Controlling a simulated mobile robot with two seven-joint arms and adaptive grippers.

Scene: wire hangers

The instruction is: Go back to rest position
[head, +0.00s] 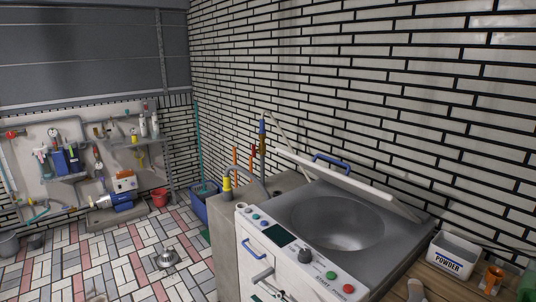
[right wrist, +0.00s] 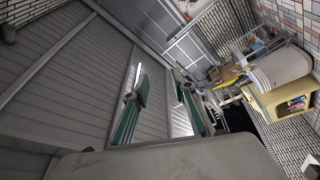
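My right gripper (head: 268,285) shows at the bottom edge of the head view, in front of the white front of the washing machine (head: 319,285). In the right wrist view its two green-padded fingers (right wrist: 158,74) stand apart with nothing between them. The gripper is open and empty. I cannot tell from the head view how far it is from the machine's front. My left gripper is not in view.
A wooden surface with a powder box (head: 452,256) and an orange cup (head: 492,278) lies right of the machine. A blue bucket (head: 204,205) and a red bucket (head: 160,197) stand on the tiled floor. A metal object (head: 167,258) lies on otherwise mostly clear floor.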

